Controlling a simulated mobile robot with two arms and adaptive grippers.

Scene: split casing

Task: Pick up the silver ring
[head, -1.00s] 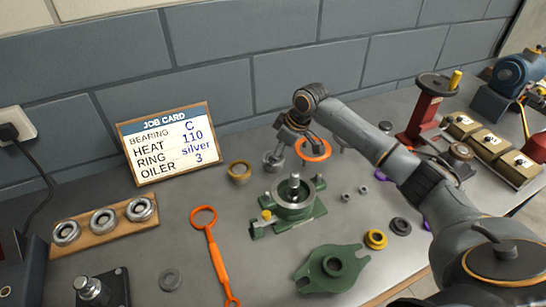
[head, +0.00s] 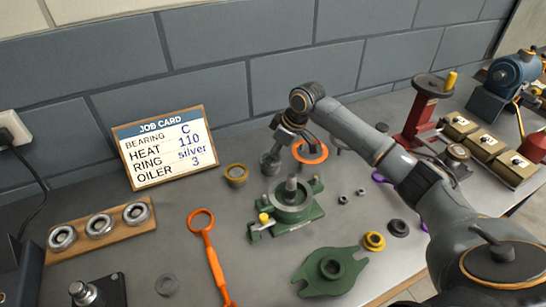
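A silver-grey ring-shaped part (head: 269,165) stands at the back of the bench, left of the orange ring. My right gripper (head: 277,151) reaches down over it from the right, its fingers close above or at its rim. The fingers are small and partly hidden, so I cannot tell whether they grip it. A flat grey ring (head: 166,285) lies alone at the front left. The job card (head: 163,148) reads ring silver. My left gripper is not in view.
A brass ring (head: 236,175) and an orange ring (head: 311,152) flank the gripper. The green housing (head: 292,205) stands in front, with a green flanged cover (head: 331,271) nearer. An orange tool (head: 210,254) and a wooden bearing board (head: 101,228) lie left.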

